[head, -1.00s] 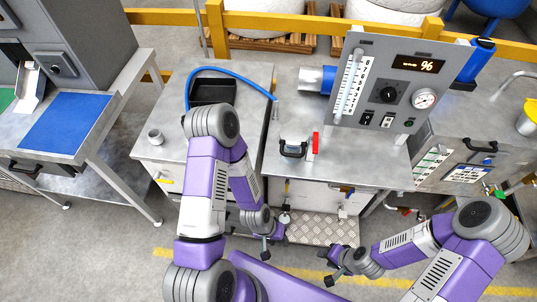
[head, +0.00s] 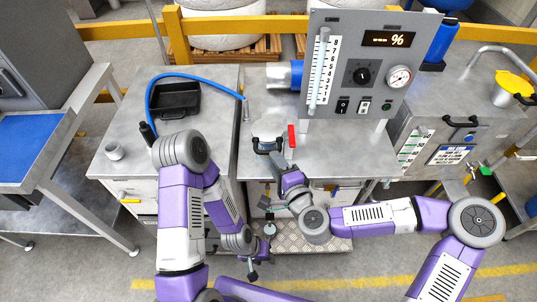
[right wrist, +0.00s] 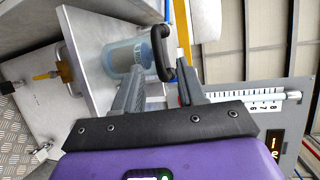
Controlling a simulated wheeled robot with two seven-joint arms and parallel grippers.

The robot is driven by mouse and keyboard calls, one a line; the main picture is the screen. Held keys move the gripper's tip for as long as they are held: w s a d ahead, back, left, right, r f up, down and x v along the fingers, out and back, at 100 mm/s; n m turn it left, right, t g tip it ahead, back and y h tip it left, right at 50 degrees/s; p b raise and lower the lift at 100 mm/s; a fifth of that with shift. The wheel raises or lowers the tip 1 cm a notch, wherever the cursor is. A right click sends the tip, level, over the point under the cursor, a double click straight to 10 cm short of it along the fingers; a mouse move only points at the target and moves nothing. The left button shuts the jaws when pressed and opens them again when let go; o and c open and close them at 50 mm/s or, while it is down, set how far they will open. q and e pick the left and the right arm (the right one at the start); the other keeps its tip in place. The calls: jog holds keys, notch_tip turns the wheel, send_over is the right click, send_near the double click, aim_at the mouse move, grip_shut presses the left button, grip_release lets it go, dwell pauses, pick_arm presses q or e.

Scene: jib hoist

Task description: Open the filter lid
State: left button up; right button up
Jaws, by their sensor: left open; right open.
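The filter (head: 267,147) stands on the middle metal worktop and has a dark lid handle. In the right wrist view it is a clear bluish cylinder (right wrist: 126,57) with a black arched handle (right wrist: 162,54) on its lid. The lid looks shut. My right gripper (head: 278,160) is just in front of the filter. In the right wrist view its two fingers (right wrist: 160,78) are apart, and the handle lies at or just beyond their tips; contact cannot be told. My left gripper (head: 252,270) is open and empty, low in front of the worktop.
A red lever (head: 291,137) stands right beside the filter. Behind is a grey control panel (head: 335,95) with gauge and display. A black tray (head: 178,99) and blue hose (head: 200,72) lie on the left worktop, with a small metal cup (head: 114,151).

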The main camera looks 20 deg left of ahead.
aim_at(268, 136)
jog(key=b+x, duration=0.1)
jog(key=x, duration=0.4)
jog(key=shift+w+a+f, duration=0.1)
jog(key=shift+w+a, duration=0.15)
jog(key=shift+w, duration=0.05)
jog(key=shift+c, duration=0.3)
grip_shut()
